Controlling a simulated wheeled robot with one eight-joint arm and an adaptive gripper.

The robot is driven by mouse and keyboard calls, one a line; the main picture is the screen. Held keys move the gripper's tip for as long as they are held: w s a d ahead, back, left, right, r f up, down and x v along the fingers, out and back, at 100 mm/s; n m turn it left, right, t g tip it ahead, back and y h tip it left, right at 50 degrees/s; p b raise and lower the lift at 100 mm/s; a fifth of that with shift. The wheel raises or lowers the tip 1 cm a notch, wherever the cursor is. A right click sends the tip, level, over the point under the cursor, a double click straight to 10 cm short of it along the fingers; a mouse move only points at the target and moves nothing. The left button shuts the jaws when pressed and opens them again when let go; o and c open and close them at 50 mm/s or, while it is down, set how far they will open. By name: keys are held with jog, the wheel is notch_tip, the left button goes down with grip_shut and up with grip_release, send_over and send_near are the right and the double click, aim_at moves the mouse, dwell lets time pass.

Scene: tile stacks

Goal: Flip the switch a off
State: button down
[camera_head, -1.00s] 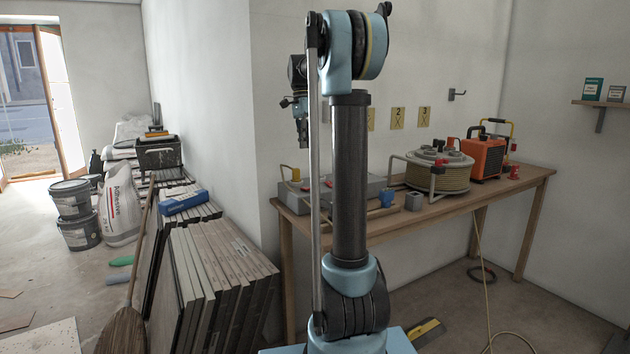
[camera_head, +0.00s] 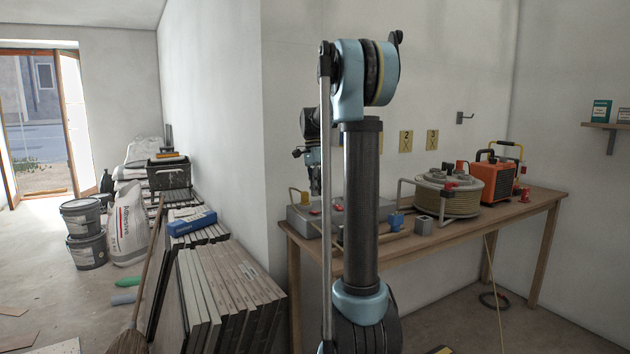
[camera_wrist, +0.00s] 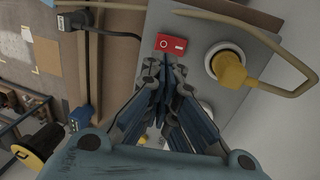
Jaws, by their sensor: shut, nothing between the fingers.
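A grey box (camera_head: 300,222) with red switches stands at the left end of the wooden bench. In the wrist view, one red rocker switch (camera_wrist: 171,43) with white marks sits on the box's grey face (camera_wrist: 205,25). I cannot read which switch is a. My gripper (camera_wrist: 164,64) is shut and empty, its tips just below that switch in the picture; touching or apart, I cannot tell. In the head view my gripper (camera_head: 316,188) hangs over the box, partly behind my arm. The fingers hide part of the box face.
A yellow plug (camera_wrist: 228,70) with a looping cable sits right of the switch in the wrist view. On the bench (camera_head: 465,230) stand a cable reel (camera_head: 455,195) and an orange heater (camera_head: 497,178). Stacked tiles (camera_head: 225,290) lean left of the bench.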

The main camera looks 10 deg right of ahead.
aim_at(315, 212)
jog(key=shift+s+d+f, duration=0.1)
jog(key=shift+s+f, duration=0.05)
jog(key=shift+f, duration=0.7)
jog(key=shift+s+f, duration=0.2)
jog(key=shift+f, duration=0.6)
jog(key=shift+s+d+f, duration=0.1)
jog(key=shift+s+f, duration=0.05)
jog(key=shift+f, duration=0.7)
